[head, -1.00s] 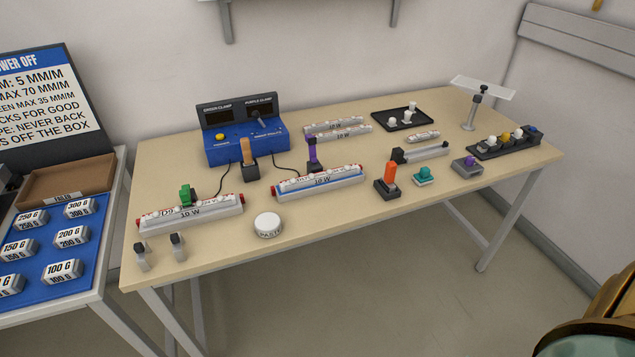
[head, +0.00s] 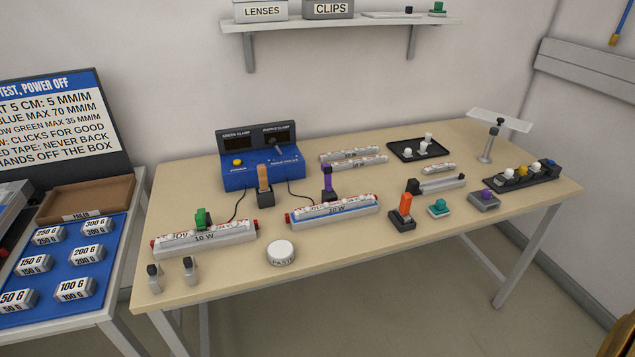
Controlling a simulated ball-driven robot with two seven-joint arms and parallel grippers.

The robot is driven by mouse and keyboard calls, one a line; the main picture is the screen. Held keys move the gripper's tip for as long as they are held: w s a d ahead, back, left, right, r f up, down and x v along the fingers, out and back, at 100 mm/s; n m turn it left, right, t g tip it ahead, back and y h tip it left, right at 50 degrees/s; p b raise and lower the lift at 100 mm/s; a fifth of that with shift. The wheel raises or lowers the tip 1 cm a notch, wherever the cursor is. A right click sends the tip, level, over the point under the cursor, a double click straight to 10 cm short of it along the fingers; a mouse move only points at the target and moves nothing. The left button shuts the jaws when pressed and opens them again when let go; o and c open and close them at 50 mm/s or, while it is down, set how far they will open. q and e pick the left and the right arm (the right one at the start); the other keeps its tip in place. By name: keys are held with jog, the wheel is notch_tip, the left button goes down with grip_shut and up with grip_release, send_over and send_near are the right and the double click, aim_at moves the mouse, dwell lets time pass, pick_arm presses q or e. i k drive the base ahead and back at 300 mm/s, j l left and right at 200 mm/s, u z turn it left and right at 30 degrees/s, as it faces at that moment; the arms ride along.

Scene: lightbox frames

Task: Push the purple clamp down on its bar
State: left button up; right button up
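A bar marked 10 W with a blue strip (head: 335,212) lies on the table's middle. An upright purple piece (head: 327,179) with a dark base stands at its back edge; I cannot tell whether this is the purple clamp or whether it touches the bar. A grey block with a purple knob (head: 485,197) sits apart at the right. Another 10 W bar (head: 205,239) lies at the left, with a green clamp (head: 203,219) at its top. Neither of my grippers is in view.
A blue box (head: 262,172) with two dark displays labelled green clamp and purple clamp stands behind the bars. A white round tin (head: 281,253) lies in front. Orange-handled tools (head: 264,178) stand nearby.

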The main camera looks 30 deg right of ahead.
aim_at(327, 169)
jog(key=l+u, duration=0.15)
jog(key=u, duration=0.3)
jog(key=l+u, duration=0.1)
jog(key=u, duration=0.35)
jog(key=l+u, duration=0.15)
jog(key=u, duration=0.25)
jog(key=k+l+u, duration=0.4)
jog(key=l, duration=0.2)
jog(key=k+l+u, duration=0.75)
jog(key=k+l, duration=0.1)
jog(key=k, duration=0.1)
